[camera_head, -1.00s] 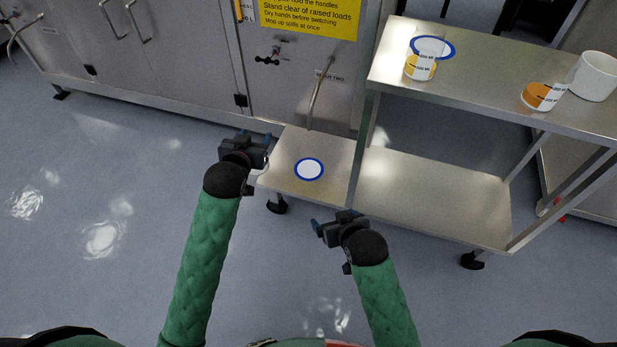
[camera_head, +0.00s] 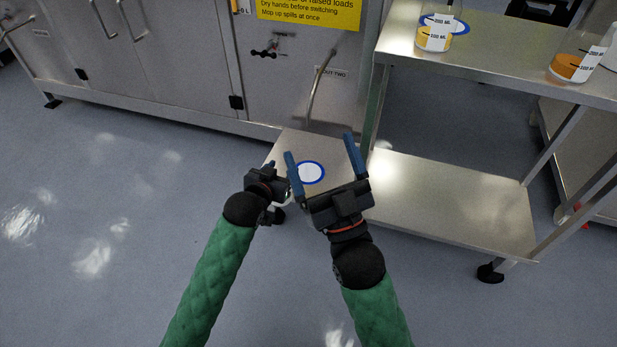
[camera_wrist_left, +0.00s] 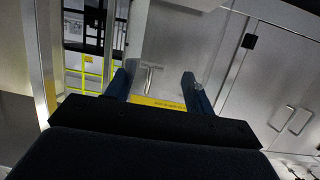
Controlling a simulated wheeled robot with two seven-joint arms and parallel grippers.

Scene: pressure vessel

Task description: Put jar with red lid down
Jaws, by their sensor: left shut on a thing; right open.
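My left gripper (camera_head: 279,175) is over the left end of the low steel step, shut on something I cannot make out. Its two blue fingers stand apart in the left wrist view (camera_wrist_left: 158,85). No red lid shows in any view. My right gripper (camera_head: 318,147) is open and empty, its blue fingers pointing away from me. In the picture, they flank a white disc with a blue rim (camera_head: 312,173) on the low step. The right gripper's near finger partly overlaps the left gripper's tip area.
The steel table (camera_head: 500,68) at right carries a yellow-filled jar (camera_head: 433,40) by a second blue-rimmed disc (camera_head: 458,24), an orange-filled jar (camera_head: 572,68) and a white mug (camera_head: 611,60). Its lower shelf (camera_head: 450,198) is bare. Steel cabinets (camera_head: 160,60) stand behind; floor is clear at left.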

